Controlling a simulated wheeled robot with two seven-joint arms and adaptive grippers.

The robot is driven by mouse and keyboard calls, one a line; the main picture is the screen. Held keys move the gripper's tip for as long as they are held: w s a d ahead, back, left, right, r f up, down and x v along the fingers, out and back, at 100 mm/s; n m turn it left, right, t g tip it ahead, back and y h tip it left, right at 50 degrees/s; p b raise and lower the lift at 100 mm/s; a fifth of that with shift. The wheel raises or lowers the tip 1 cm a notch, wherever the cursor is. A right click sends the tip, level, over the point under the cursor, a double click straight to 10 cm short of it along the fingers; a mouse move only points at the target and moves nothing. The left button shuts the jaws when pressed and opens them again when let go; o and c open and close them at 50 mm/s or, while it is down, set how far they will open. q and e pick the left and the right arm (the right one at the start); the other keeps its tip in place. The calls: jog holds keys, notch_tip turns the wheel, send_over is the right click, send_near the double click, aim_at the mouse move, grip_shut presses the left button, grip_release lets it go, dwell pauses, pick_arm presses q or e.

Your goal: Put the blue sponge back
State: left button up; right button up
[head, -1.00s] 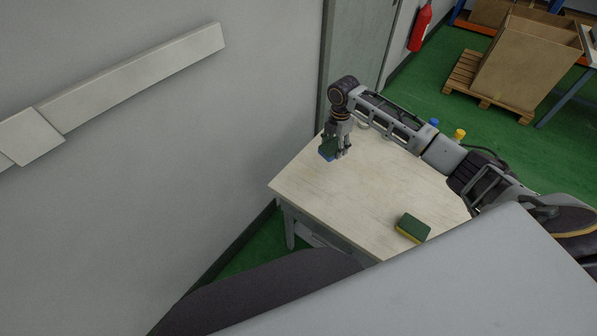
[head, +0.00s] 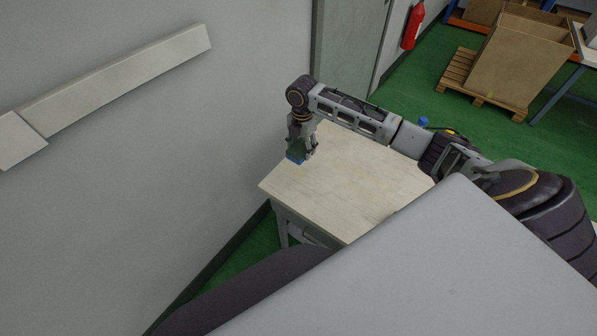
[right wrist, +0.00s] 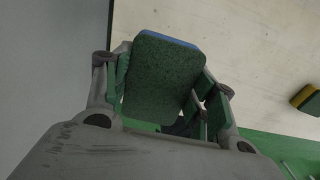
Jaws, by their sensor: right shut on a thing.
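The blue sponge (head: 296,156), with a dark green scouring face and a blue side, is in my right gripper (head: 303,148) near the table's left edge. In the right wrist view the sponge (right wrist: 163,78) sits between the two fingers, its green face toward the camera. The head view shows it close to the tabletop, but I cannot tell whether it touches. A wooden-topped table (head: 350,190) is under it. My left gripper is not in view.
A yellow sponge with a green face (right wrist: 308,98) lies on the tabletop in the right wrist view. A grey wall (head: 180,130) stands close to the table's left side. A blue-topped item (head: 423,121) shows behind my right arm. The middle of the tabletop is clear.

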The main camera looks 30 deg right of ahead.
jog(key=shift+s+f, duration=0.1)
jog(key=shift+f, duration=0.05)
dwell(0.4)
jog(key=shift+f, duration=0.25)
send_over(302, 170)
jog(key=shift+f, duration=2.75)
jog(key=shift+f, duration=1.85)
jog(key=shift+f, duration=0.15)
jog(key=o, duration=1)
jog(key=shift+r, duration=0.2)
